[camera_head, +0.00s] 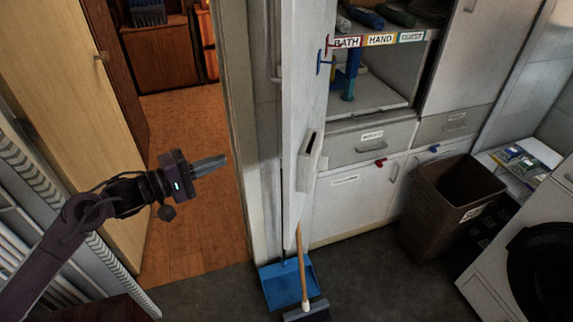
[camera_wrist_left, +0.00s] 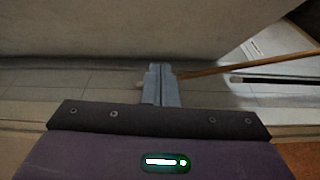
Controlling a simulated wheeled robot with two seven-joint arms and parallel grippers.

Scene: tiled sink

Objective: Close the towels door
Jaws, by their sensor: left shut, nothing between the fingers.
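The towels door (camera_head: 303,85) is a tall white panel standing open, seen nearly edge-on in the head view. It juts out from the left side of the cupboard (camera_head: 372,92), whose shelf carries BATH, HAND and GUEST labels. My left gripper (camera_head: 222,161) is shut and empty. In the head view it shows left of the door, over the doorway, with its fingers pointing right. In the left wrist view its closed fingers (camera_wrist_left: 161,84) point at a pale surface and tiles; I cannot tell whether that surface is the door. My right gripper is out of view.
A blue dustpan (camera_head: 289,284) and a wooden-handled broom (camera_head: 301,262) stand at the door's foot. A brown bin (camera_head: 452,192) is right of the drawers. A wooden door (camera_head: 68,110) and doorway are at left.

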